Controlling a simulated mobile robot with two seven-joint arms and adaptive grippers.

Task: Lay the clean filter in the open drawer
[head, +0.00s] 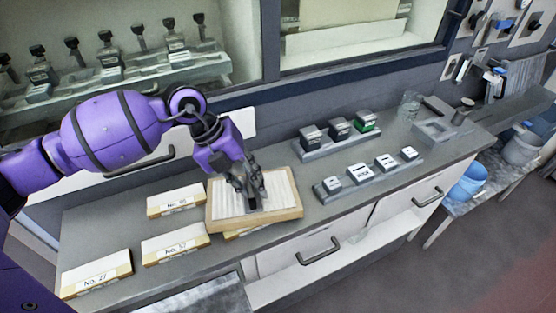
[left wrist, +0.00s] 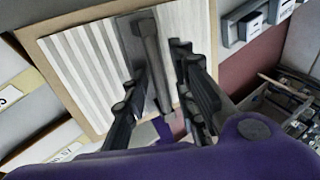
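The clean filter (head: 281,189) is a pleated white panel in a tan frame, over the left-middle of the grey counter. It fills much of the left wrist view (left wrist: 85,70). A grey grip bar (left wrist: 147,45) stands on a dark strip across it. My left gripper (head: 252,196) is above the filter, its fingers (left wrist: 160,75) drawn in close on both sides of that bar. The filter overlaps a labelled box; I cannot tell whether it rests there or hangs just above. The open drawer cannot be identified with certainty. My right gripper is not in view.
Boxes labelled No. 27 (head: 97,274) and others (head: 175,243) lie left of the filter. Racks of small blocks (head: 338,130) stand to the right. Drawer fronts with dark handles (head: 319,251) run below the counter. A blue bucket (head: 467,184) stands far right.

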